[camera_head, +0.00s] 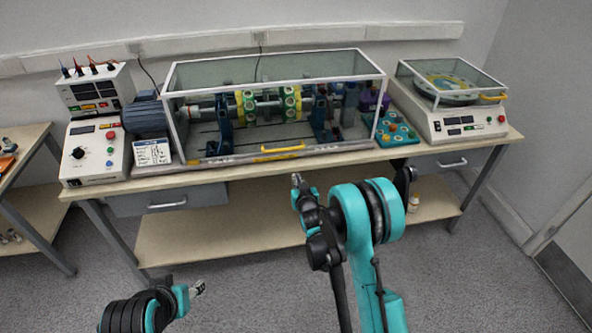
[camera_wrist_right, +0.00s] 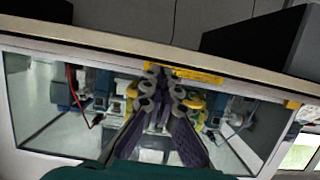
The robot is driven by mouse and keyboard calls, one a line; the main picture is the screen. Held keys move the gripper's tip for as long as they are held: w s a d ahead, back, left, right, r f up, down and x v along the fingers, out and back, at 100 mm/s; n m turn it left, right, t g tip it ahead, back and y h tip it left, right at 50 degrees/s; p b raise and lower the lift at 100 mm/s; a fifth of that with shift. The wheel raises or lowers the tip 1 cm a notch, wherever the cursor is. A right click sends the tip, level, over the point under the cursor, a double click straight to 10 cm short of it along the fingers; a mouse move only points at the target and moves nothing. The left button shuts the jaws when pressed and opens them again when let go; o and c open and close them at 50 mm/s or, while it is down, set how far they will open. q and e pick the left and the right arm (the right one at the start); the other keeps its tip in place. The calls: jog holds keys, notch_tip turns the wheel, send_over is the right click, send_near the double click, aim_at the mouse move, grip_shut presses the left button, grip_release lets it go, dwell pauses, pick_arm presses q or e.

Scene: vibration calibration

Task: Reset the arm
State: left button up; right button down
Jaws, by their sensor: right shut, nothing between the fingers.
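My right arm (camera_head: 368,225) is teal and black and rises in front of the workbench. My right gripper (camera_head: 296,180) is small in the head view, in front of the bench's front edge. In the right wrist view my right gripper (camera_wrist_right: 165,80) is shut with nothing in it, and a clear case fills the background. My left gripper (camera_head: 198,288) is at the lower left, low over the floor area and apart from the bench. Its fingers are too small to tell open from shut.
A glass case (camera_head: 275,75) with a shaft rig stands mid-bench. A control unit (camera_head: 95,150) is at left, a covered turntable device (camera_head: 450,105) at right. The bench's lower shelf (camera_head: 225,237) and a side table (camera_head: 20,160) also show. The right-hand floor (camera_head: 490,280) is clear.

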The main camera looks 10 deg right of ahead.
jog(key=s+d+r+g, duration=0.2)
jog(key=s+r+g, duration=0.2)
jog(key=s+r, duration=1.05)
jog(key=s+f+g, duration=0.2)
jog(key=s, duration=1)
jog(key=s+f+g, duration=0.1)
jog(key=s, duration=1.2)
jog(key=shift+s+d+f+g, duration=0.15)
jog(key=shift+d+f+g, duration=0.1)
jog(key=shift+f+g, duration=0.15)
